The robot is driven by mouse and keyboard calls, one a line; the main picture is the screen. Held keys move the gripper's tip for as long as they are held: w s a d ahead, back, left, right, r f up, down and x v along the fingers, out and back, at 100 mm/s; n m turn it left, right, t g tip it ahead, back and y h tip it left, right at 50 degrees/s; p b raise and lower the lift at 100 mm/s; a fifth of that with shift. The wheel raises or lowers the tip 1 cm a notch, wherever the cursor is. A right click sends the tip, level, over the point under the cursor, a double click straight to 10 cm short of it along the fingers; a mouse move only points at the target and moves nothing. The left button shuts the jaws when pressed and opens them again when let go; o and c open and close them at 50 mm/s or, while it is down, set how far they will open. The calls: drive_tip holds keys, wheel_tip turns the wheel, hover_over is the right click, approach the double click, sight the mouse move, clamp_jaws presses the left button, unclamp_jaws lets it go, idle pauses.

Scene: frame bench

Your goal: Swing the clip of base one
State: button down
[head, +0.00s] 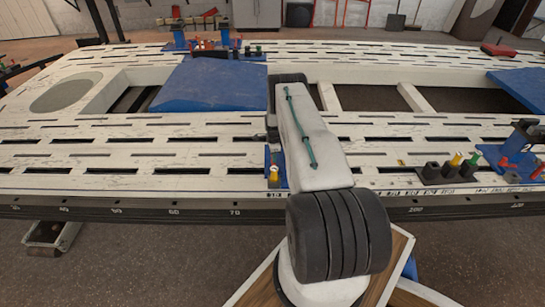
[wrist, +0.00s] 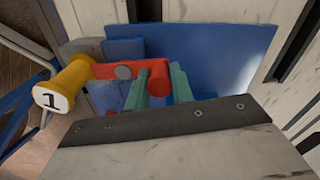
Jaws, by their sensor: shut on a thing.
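In the wrist view, the red clip (wrist: 105,71) is a bar with a grey round pivot. A yellow knob marked 1 (wrist: 62,88) stands at its left end and a red cylinder (wrist: 159,83) at its right end. My gripper (wrist: 160,81) has its two teal fingers shut on the red cylinder, one on each side. The blue base (wrist: 230,50) lies behind and below the clip. In the head view, a sliver of blue base (head: 268,157) and the yellow knob (head: 274,173) show left of my arm. My arm hides the gripper and the rest of the clip there.
The pale slotted frame (head: 130,180) fills the head view. Blue panels (head: 212,86) lie on it. At the right stand a black block with coloured pegs (head: 450,173) and another blue base with red parts (head: 522,150). More blue fixtures (head: 205,45) stand at the far edge.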

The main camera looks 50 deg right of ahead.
drive_tip(key=shift+d, duration=0.1)
idle(0.3)
drive_tip(key=c, duration=1.5)
unclamp_jaws()
drive_tip(key=shift+r, duration=3.95)
